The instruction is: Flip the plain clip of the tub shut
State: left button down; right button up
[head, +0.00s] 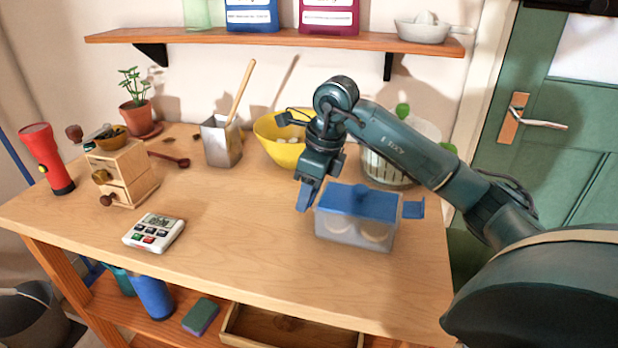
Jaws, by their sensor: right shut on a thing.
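The tub (352,232) stands near the right front of the table. It is see-through, with a blue lid (360,202) on top and pale round things inside. A blue clip (413,209) sticks out sideways from its right end, so that clip is open. My right gripper (306,194) points down at the tub's left end. It is shut on what looks like the clip there, mostly hidden by the fingers. I cannot tell whether that clip lies flat on the tub's side, or which clip is the plain one. My left gripper is out of view.
A yellow bowl (275,148) and a pale colander (385,168) stand behind the tub, close to my right arm. A calculator-like device (153,233), wooden grinder (124,176) and red torch (45,155) are on the left. The table between device and tub is clear.

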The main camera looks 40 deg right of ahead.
jog(key=shift+r+g+h+p, duration=0.25)
jog(key=shift+g+h+p, duration=0.25)
jog(key=shift+p, duration=0.6)
jog(key=shift+f+g+h+p, duration=0.3)
jog(key=shift+g+h+p, duration=0.3)
jog(key=shift+g+p, duration=0.4)
jog(key=shift+f+g+h+p, duration=0.2)
jog(key=shift+g+h+p, duration=0.1)
jog(key=shift+g+p, duration=0.1)
jog(key=shift+f, duration=0.1)
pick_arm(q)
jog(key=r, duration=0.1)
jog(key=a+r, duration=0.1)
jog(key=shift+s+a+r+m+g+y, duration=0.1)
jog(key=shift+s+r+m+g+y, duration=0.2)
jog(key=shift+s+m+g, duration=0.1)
pick_arm(e)
jog(key=shift+g+h, duration=0.3)
jog(key=shift+g, duration=0.1)
jog(key=shift+f, duration=0.1)
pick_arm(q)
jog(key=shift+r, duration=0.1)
pick_arm(e)
jog(key=o, duration=1)
